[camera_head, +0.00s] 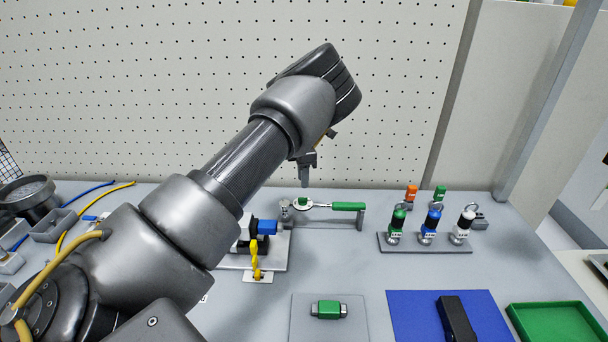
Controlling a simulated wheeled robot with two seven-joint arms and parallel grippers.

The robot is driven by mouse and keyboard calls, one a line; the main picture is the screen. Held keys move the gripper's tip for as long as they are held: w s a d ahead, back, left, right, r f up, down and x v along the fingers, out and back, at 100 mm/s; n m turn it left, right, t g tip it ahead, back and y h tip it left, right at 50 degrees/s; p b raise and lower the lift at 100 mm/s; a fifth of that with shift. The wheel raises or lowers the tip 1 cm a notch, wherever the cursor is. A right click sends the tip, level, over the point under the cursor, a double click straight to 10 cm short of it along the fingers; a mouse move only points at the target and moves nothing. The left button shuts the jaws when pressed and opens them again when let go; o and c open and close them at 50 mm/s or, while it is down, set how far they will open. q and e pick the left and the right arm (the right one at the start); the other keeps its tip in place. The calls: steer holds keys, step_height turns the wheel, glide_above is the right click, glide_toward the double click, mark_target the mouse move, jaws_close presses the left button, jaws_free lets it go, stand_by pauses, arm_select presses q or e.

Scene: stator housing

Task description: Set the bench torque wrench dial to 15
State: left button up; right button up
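The bench torque wrench (346,206) lies across a grey stand toward the back middle of the bench, its green handle to the right. Its round dial end (303,203) is at the left, with a green piece on top. The dial's numbers are too small to read. My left gripper (306,178) points down above the dial end and appears apart from it. The gripper is partly hidden by my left arm, and its finger opening cannot be made out. My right gripper is not in view.
Right of the wrench, a grey rack (424,243) holds green, blue and white tools. A blue-and-yellow fixture (256,252) stands left. In front are a green block (328,309), a blue mat (408,312) with a black bar (456,318), and a green tray (556,323). A pegboard (120,90) closes the back.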

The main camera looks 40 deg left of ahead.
mark_target(303, 198)
arm_select(q)
steer(key=shift+f+b, duration=2.2)
steer(key=shift+f, duration=0.75)
steer(key=shift+r, duration=0.15)
steer(key=shift+s, duration=0.1)
steer(key=shift+f, duration=0.25)
jaws_close()
steer(key=shift+r+n+p, duration=0.25)
steer(key=shift+n+p, duration=0.35)
steer(key=shift+p, duration=0.2)
steer(key=shift+c, duration=1.6)
jaws_free()
steer(key=shift+f+n, duration=0.2)
steer(key=shift+n, duration=0.4)
steer(key=shift+o, duration=1.3)
steer(key=shift+f, duration=0.1)
